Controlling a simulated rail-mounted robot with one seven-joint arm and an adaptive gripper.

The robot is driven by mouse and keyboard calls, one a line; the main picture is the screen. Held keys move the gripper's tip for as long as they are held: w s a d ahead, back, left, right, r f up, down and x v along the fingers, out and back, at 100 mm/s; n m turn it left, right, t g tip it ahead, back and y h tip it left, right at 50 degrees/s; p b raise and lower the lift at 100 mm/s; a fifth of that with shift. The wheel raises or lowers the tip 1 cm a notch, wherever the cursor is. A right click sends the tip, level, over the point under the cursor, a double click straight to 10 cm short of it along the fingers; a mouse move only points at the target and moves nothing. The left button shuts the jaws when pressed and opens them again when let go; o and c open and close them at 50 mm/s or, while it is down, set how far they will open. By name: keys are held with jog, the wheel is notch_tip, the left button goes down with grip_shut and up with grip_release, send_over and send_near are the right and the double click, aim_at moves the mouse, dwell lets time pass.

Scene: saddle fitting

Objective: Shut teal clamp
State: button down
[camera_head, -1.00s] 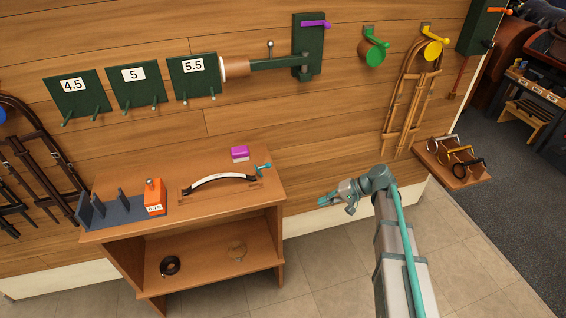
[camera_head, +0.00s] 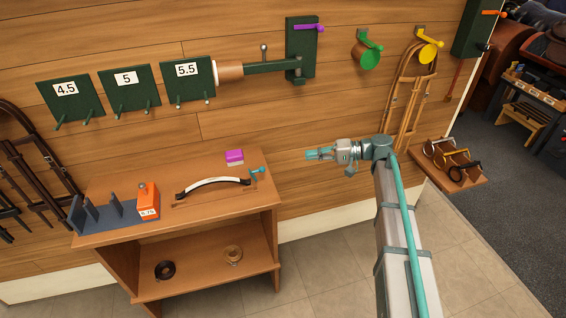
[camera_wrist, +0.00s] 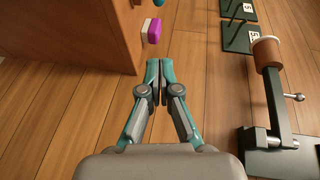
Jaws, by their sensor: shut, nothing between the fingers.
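The teal clamp (camera_head: 257,170) is a small teal lever at the right end of a white curved strip (camera_head: 213,184) on the bench top. Whether the clamp is open or shut is too small to tell. In the wrist view, a bit of teal (camera_wrist: 158,3) shows at the top edge beside the purple block. My gripper (camera_head: 308,154) is to the right of the clamp and apart from it, pointing left in front of the wood wall. In the wrist view my gripper (camera_wrist: 153,64) has its teal fingertips together with nothing between them.
A purple-and-white block (camera_head: 235,157) lies behind the strip. An orange block (camera_head: 148,202) stands by a grey slotted rack (camera_head: 100,214). A green wall bracket with a horizontal arm (camera_head: 270,68) is above. The space between my gripper and the bench (camera_head: 190,222) is clear.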

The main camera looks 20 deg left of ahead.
jog(key=s+p+x, duration=0.2)
jog(key=s+x, duration=0.1)
jog(key=x, duration=0.9)
jog(key=shift+f, duration=0.2)
jog(key=shift+s+a+r+h, duration=0.1)
jog(key=shift+a+r+h, duration=0.15)
jog(key=shift+h, duration=0.25)
